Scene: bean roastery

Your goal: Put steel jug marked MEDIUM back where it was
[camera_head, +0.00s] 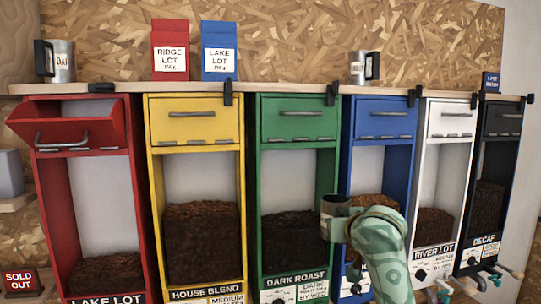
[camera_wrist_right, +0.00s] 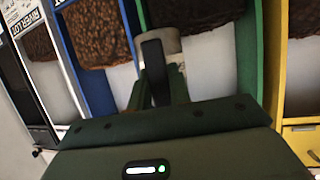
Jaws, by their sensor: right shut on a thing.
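A steel jug (camera_head: 334,206) is held up in front of the lower part of the green and blue bins. It also shows in the right wrist view (camera_wrist_right: 172,42), with its black handle towards my gripper. Its label cannot be read. My right gripper (camera_wrist_right: 160,82) is shut on the jug's handle; in the head view the arm hides most of the jaws. Two more steel jugs stand on the shelf: one (camera_head: 63,64) at the far left, one (camera_head: 371,67) above the blue bin. Their labels are only partly visible. My left gripper is not in view.
The wooden shelf (camera_head: 290,89) runs above the red, yellow, green, blue, white and black bins. A red bag (camera_head: 170,65) and a blue bag (camera_head: 219,63) stand on it. Black clips sit along its edge. The red bin's flap (camera_head: 65,125) is tilted open. Shelf room shows between the blue bag and right jug.

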